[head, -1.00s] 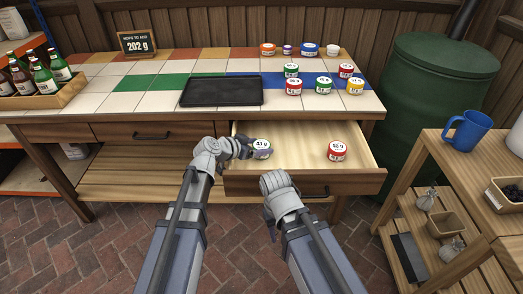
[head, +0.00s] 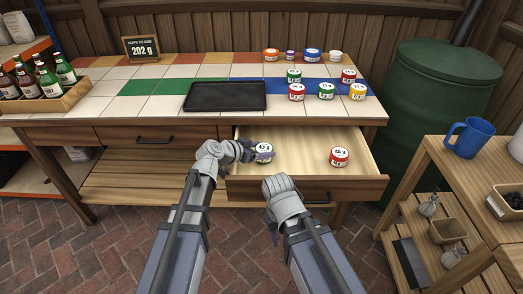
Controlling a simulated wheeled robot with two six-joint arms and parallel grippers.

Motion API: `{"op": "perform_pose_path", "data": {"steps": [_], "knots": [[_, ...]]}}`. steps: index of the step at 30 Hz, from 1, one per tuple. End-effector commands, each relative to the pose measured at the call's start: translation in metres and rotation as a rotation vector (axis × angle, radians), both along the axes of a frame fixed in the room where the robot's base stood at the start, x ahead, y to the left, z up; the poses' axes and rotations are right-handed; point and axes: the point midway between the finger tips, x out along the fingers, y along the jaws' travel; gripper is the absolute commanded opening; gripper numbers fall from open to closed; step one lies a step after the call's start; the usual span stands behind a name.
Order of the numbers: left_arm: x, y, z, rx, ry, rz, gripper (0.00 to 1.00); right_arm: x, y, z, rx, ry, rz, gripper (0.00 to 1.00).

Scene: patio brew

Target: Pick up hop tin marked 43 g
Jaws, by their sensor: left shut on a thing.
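The hop tin marked 43 g (head: 264,153) is a small round tin with a white lid, at the left side of the open drawer (head: 300,163). My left gripper (head: 250,153) reaches over the drawer's left side and is shut on this tin. Its fingertips are small and partly hidden, and I cannot tell how far the tin is off the drawer floor. My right gripper (head: 273,232) is in front of the drawer, below its front edge; its fingers are mostly hidden by the wrist.
A red tin (head: 339,156) sits at the drawer's right. On the tiled tabletop are a black tray (head: 225,96), several other tins (head: 326,91) and a sign reading 202 g (head: 142,48). A bottle crate (head: 45,100) stands left. A side table (head: 450,160) with a blue mug (head: 468,137) stands right.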

Motion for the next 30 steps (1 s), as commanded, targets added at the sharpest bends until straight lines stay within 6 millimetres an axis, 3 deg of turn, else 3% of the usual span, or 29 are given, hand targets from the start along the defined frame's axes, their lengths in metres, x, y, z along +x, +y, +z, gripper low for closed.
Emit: {"op": "perform_pose_path", "data": {"steps": [18, 30], "knots": [[0.0, 0.0, 0.088, 0.0, 0.0, 0.0, 0.21, -0.001, 0.002, 0.088, 0.008, 0.002, -0.002, 0.5], [0.0, 0.0, 0.092, 0.0, 0.0, 0.0, 0.21, -0.001, 0.002, 0.092, 0.008, 0.002, -0.002, 0.5]]}}
